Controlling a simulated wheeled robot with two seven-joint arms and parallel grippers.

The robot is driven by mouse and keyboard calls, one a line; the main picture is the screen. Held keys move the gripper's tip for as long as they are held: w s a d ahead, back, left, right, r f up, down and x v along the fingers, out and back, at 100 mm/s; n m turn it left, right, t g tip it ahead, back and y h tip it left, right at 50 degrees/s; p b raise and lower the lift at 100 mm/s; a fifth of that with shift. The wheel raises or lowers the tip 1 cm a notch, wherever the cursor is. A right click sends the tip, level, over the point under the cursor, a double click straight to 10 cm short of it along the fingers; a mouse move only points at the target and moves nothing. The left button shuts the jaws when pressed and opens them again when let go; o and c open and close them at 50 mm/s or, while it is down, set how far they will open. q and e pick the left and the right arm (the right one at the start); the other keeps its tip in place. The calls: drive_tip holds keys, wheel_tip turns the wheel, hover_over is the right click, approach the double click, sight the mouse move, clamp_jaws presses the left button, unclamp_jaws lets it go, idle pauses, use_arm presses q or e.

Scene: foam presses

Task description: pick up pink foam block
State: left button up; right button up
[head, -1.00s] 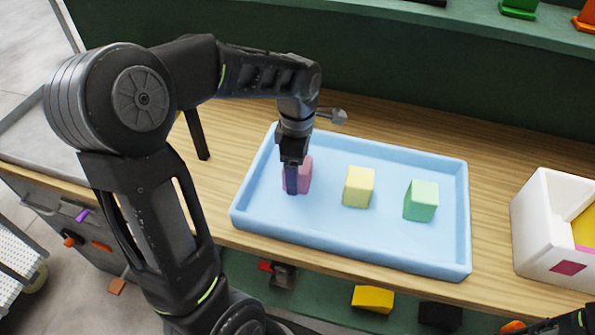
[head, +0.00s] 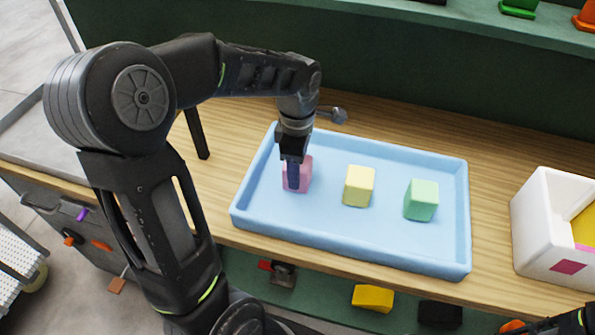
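The pink foam block (head: 304,176) stands in the left part of the light blue tray (head: 345,250). My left gripper (head: 293,184) points down at the block, and its near finger lies in front of the block's face. The far finger is hidden, so I cannot tell whether the fingers are closed on the block. Of my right arm, only a dark part shows at the bottom right corner; its gripper is not in view.
A yellow block (head: 359,187) and a green block (head: 421,200) stand to the right in the same tray. A white bin (head: 535,230) with a pink square on its front stands on the wooden table at the right. A green wall rises behind the table.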

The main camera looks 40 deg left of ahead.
use_arm(q)
drive_tip(key=c, duration=0.5)
drive_tip(key=shift+r, duration=0.1)
drive_tip(key=shift+c, duration=0.2)
wheel_tip(320, 180, up, 10)
drive_tip(key=shift+f, duration=0.1)
idle(0.6)
